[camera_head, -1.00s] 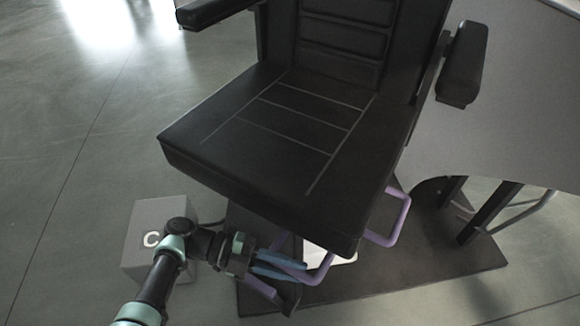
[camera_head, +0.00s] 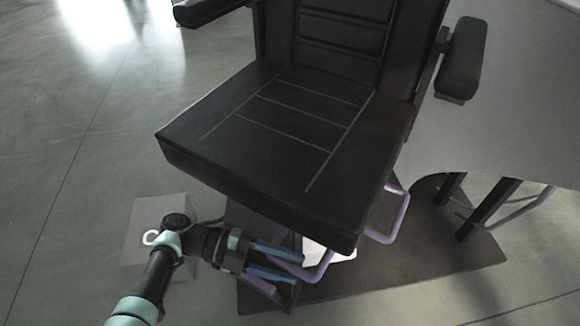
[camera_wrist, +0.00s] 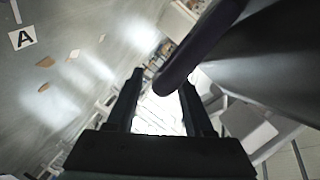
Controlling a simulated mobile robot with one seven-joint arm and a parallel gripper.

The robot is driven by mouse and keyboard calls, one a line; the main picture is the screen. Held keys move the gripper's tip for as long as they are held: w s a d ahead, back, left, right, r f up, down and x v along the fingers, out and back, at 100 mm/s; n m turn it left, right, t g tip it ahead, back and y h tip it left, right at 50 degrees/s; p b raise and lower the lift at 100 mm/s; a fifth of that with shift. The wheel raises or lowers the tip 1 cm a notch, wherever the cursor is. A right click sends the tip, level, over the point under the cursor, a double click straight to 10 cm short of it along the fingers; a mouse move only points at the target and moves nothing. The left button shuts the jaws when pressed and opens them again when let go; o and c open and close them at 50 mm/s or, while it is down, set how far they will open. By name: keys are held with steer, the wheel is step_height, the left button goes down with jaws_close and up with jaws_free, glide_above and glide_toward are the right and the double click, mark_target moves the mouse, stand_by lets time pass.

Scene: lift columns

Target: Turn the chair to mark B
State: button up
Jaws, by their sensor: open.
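The black chair (camera_head: 270,135) has a padded seat, a backrest and two armrests. Purple tube bars (camera_head: 390,225) stick out under its seat, and one purple loop (camera_head: 322,270) is at the front edge. My gripper (camera_head: 298,268) is open beside this loop, low under the seat's front. In the wrist view, the fingers (camera_wrist: 162,82) are apart and the rounded end of a dark bar (camera_wrist: 185,62) reaches between their tips. Whether it touches a finger I cannot tell. Mark A (camera_wrist: 22,39) is on the floor in the wrist view. Mark B is not visible.
A dark base plate (camera_head: 430,268) lies under the chair. A grey curved panel (camera_head: 510,110) with dark legs stands at the right. The floor at left is clear.

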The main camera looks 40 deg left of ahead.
steer(key=v, duration=0.5)
steer(key=shift+a+b, duration=0.15)
steer(key=shift+b, duration=0.25)
steer(key=shift+s+a+r, duration=0.25)
steer(key=shift+s+a, duration=0.05)
steer(key=shift+a, duration=0.3)
